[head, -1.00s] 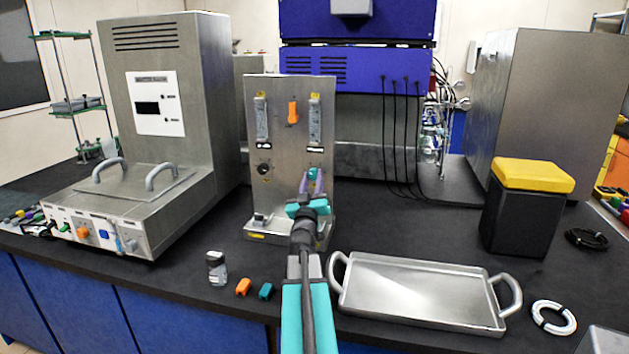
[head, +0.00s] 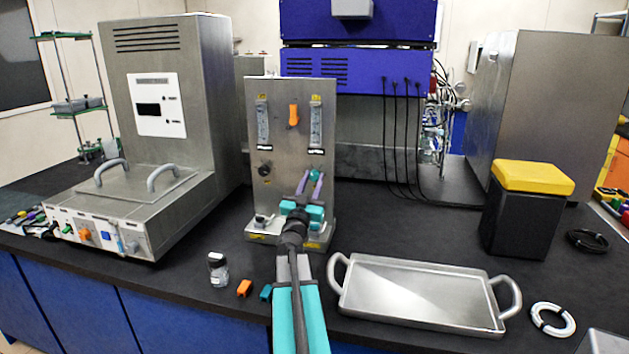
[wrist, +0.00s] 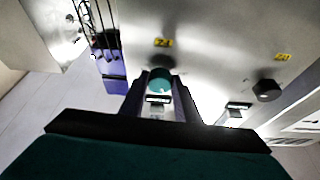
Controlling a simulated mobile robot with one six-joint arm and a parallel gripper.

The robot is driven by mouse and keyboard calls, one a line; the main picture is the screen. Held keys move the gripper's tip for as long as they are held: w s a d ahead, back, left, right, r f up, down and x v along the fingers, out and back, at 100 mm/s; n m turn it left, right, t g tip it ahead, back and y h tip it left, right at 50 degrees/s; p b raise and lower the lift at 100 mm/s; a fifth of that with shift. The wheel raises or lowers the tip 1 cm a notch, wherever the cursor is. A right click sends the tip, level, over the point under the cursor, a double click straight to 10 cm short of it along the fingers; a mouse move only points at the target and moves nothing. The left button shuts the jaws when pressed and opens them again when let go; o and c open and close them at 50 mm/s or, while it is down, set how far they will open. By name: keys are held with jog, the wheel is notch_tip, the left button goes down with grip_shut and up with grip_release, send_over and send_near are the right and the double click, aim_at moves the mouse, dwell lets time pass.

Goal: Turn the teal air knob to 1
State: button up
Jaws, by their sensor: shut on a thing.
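The teal air knob (head: 315,174) sits on the right side of the upright metal panel (head: 280,190), below the right-hand flow tube (head: 316,122). My gripper (head: 312,183) reaches up to it from the front, with its purple fingers on either side of the knob. In the wrist view the teal knob (wrist: 160,80) lies between the two fingertips (wrist: 160,88), and the gripper is shut on it. The knob's setting cannot be read. A black knob (head: 265,168) is on the panel's left side, and it also shows in the wrist view (wrist: 267,90).
An orange part (head: 293,115) is between the flow tubes. A metal tray (head: 420,292) with handles lies to the right of my arm. A small jar (head: 218,270), an orange block (head: 244,288) and a teal block (head: 266,292) lie to its left. A yellow-topped black box (head: 525,208) stands further right.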

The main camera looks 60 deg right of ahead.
jog(key=shift+w+a+f, duration=0.1)
jog(key=shift+w+f, duration=0.05)
jog(key=shift+w, duration=0.05)
jog(key=o, duration=1)
jog(key=shift+o, duration=0.2)
